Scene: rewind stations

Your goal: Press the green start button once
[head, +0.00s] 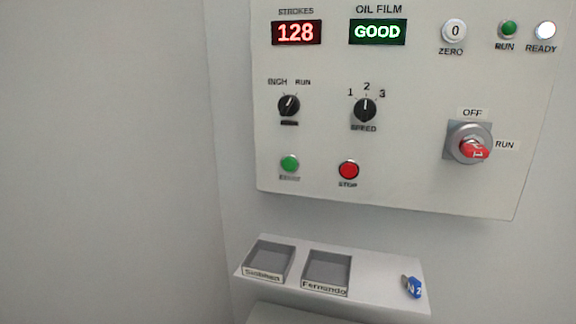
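The green button (289,163) is at the lower left of the white control panel (400,195) in the head view. The label under it is too blurred to read clearly. The red STOP button (348,170) is to its right. Neither of my grippers shows in this view, and nothing covers the green button.
The panel reads STROKES 128 (297,32) and OIL FILM GOOD (377,32). Two knobs (289,105) (365,109) sit above the buttons. A red rotary switch (473,149) points toward RUN. Below, a shelf (375,275) has two trays and a blue tag (415,288).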

